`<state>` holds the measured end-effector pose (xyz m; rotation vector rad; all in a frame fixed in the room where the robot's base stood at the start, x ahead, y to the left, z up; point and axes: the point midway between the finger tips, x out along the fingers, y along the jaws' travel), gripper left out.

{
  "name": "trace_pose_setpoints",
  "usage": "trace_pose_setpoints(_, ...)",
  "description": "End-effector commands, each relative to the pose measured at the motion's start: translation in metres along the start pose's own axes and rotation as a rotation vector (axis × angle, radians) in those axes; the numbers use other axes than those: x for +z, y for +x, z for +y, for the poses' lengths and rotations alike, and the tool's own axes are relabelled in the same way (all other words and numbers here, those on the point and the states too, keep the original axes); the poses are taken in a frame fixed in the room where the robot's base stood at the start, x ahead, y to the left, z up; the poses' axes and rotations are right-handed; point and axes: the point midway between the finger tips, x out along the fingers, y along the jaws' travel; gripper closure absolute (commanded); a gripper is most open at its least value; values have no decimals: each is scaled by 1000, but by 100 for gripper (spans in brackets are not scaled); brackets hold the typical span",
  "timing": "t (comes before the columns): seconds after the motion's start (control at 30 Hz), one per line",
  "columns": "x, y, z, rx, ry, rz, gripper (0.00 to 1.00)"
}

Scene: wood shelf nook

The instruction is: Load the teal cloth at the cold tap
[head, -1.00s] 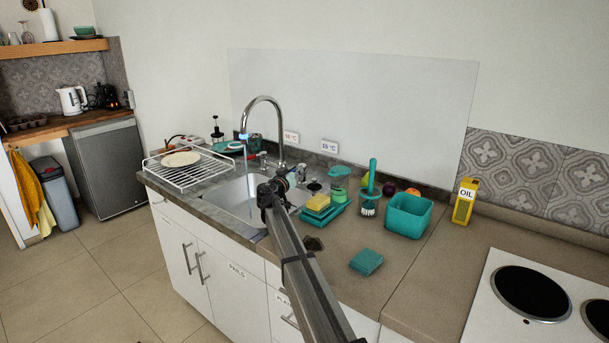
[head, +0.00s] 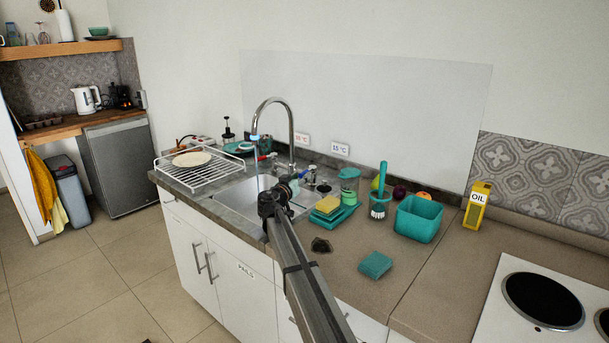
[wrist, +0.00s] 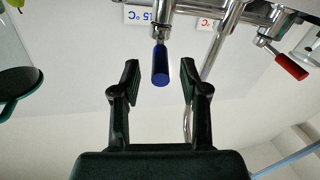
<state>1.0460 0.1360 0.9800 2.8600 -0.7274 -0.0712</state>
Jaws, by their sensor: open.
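A folded teal square (head: 375,265), which looks like the cloth, lies on the front of the counter, right of my arm. My gripper (head: 290,183) is over the sink by the tap, away from that square. In the wrist view my gripper (wrist: 160,82) is open, and the blue tap lever (wrist: 161,66) stands between its fingers with a gap on each side. The inverted 15 °C label (wrist: 147,16) is behind it. The red lever (wrist: 291,67) is to the right, outside the fingers. The tall curved tap (head: 291,130) rises behind my gripper.
A wire rack (head: 198,172) with a plate is left of the sink. Right of the sink are a yellow sponge (head: 327,204) on a teal tray, a brush (head: 379,195), a teal tub (head: 419,219) and an oil carton (head: 476,205). A dark lump (head: 321,245) lies on the counter near my arm.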

Motion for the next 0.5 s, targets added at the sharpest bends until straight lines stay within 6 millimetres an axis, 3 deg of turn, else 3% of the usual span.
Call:
trace_pose_setpoints(0.03, 0, -14, 2, -2, 0, 1, 56)
trace_pose_setpoints(0.2, 0, -44, 2, -1, 0, 1, 56)
trace_pose_setpoints(0.5, 0, -67, 1, 0, 0, 0, 56)
